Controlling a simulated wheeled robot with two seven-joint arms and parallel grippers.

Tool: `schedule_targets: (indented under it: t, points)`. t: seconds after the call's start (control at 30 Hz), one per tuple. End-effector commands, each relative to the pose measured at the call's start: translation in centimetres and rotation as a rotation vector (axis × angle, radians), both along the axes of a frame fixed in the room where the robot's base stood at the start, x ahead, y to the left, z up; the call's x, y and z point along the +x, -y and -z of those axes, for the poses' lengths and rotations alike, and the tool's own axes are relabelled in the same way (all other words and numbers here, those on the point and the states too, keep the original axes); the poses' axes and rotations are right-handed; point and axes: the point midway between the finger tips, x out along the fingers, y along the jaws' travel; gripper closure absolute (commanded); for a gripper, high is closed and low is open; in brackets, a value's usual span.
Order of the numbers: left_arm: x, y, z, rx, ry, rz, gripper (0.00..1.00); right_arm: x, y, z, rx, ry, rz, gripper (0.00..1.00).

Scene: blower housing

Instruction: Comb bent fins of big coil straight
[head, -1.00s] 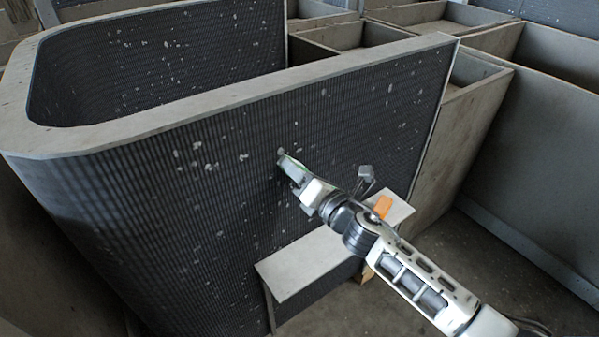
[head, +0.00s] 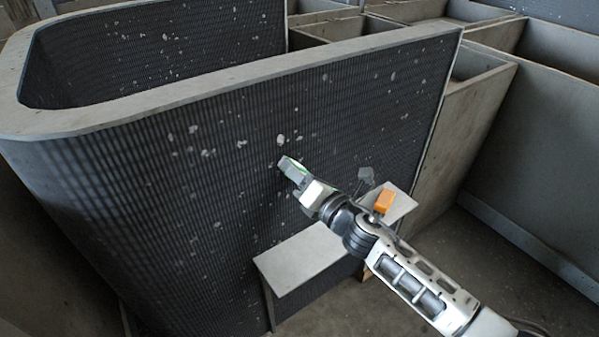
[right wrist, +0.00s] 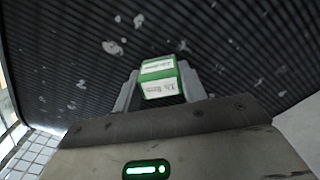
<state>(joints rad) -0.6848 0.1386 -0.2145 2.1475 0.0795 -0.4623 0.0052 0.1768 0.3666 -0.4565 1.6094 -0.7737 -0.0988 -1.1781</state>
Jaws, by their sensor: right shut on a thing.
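The big coil (head: 110,210) is a tall dark finned wall with a pale top rim, curving round at the left in the head view. Light patches of bent fins, such as one patch (head: 281,140), are scattered over its face. My right gripper (head: 287,168) is at the coil's near face, just below that patch. In the right wrist view it is shut on a green and white block (right wrist: 160,78), with a finger on each side. The dark fins (right wrist: 220,40) lie right beyond the block; I cannot tell whether it touches them. My left gripper is not in view.
A small pale shelf or table (head: 305,262) stands against the coil below my right arm. An orange thing (head: 384,201) is near its right end. Large grey open boxes (head: 545,110) stand behind and to the right. Bare floor shows at lower right.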

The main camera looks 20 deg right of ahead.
Motion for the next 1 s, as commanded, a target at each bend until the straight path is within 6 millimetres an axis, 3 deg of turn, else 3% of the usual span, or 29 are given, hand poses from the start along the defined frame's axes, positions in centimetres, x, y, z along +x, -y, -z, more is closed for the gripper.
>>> schedule_targets:
  t: [0.23, 0.47, 0.8, 1.0]
  points:
    - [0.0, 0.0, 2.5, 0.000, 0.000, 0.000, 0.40, -0.1, 0.0, 2.7, 0.000, 0.000, 0.000, 0.77]
    - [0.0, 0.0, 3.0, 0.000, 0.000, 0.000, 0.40, -0.1, 0.0, 3.2, 0.001, 0.000, -0.001, 0.77]
    - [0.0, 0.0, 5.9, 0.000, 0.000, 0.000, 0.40, 0.1, 0.0, 6.1, 0.001, 0.001, -0.001, 0.77]
    - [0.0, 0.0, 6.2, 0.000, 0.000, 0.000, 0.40, 0.1, -0.1, 6.5, 0.000, 0.001, 0.000, 0.77]
